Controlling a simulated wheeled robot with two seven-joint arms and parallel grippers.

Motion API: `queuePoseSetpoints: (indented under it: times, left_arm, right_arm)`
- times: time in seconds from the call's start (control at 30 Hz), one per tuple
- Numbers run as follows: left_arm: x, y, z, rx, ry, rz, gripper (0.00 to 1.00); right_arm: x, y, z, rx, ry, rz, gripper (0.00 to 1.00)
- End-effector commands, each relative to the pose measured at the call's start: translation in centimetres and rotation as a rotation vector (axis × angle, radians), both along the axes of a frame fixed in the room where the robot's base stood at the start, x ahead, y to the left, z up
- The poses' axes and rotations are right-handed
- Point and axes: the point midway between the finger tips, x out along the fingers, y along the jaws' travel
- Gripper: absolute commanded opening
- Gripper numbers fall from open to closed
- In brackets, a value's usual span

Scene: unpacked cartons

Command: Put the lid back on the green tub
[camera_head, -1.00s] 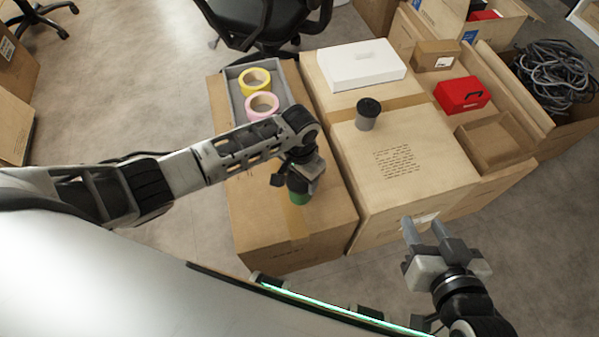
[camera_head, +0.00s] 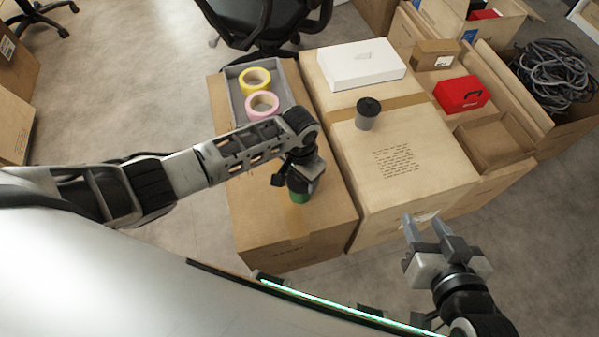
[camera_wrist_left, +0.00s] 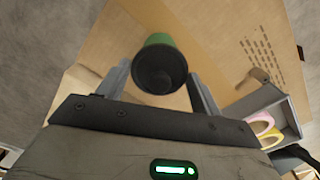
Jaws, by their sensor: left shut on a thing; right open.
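The green tub (camera_head: 299,197) stands on the near left carton, mostly hidden under my left gripper (camera_head: 299,184). In the left wrist view, a dark round lid (camera_wrist_left: 160,72) lies between the fingers of my left gripper (camera_wrist_left: 159,76), and the tub's green side (camera_wrist_left: 159,39) shows just behind it. The left gripper is shut on the dark lid, which lines up closely with the tub. I cannot tell whether the lid is fully seated. My right gripper (camera_head: 422,219) is open and empty, in front of the right carton's near edge.
A grey cup with a black lid (camera_head: 367,114) stands on the right carton (camera_head: 430,145). A grey tray (camera_head: 236,98) holds yellow tape (camera_head: 254,80) and pink tape (camera_head: 262,105). A white box (camera_head: 361,66) and red case (camera_head: 461,95) lie farther back. The left carton's near top (camera_head: 270,225) is clear.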

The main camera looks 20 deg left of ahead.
Motion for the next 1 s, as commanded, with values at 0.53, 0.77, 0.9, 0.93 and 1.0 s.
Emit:
queuePoseSetpoints:
  times: [0.53, 0.77, 0.9, 0.93, 1.0]
  left_arm:
    - [-0.05, 0.02, 0.04, 0.001, 0.002, 0.0, 0.45]
    - [-0.03, 0.03, -0.06, 0.0, 0.001, 0.0, 0.45]
    - [-0.03, 0.03, -0.07, 0.0, 0.001, 0.0, 0.45]
    - [-0.03, 0.03, -0.07, 0.0, 0.001, 0.0, 0.45]
    - [-0.03, 0.03, -0.07, 0.0, 0.001, 0.0, 0.45]
  right_arm:
    - [0.01, 0.01, 0.44, 0.0, 0.0, 0.0, 0.41]
    - [0.02, 0.01, 0.53, 0.0, 0.0, 0.0, 0.41]
    - [0.02, 0.01, 0.51, 0.0, 0.0, 0.0, 0.41]
    - [0.02, 0.01, 0.51, 0.0, 0.0, 0.0, 0.41]
    - [0.01, 0.01, 0.5, 0.0, 0.0, 0.0, 0.41]
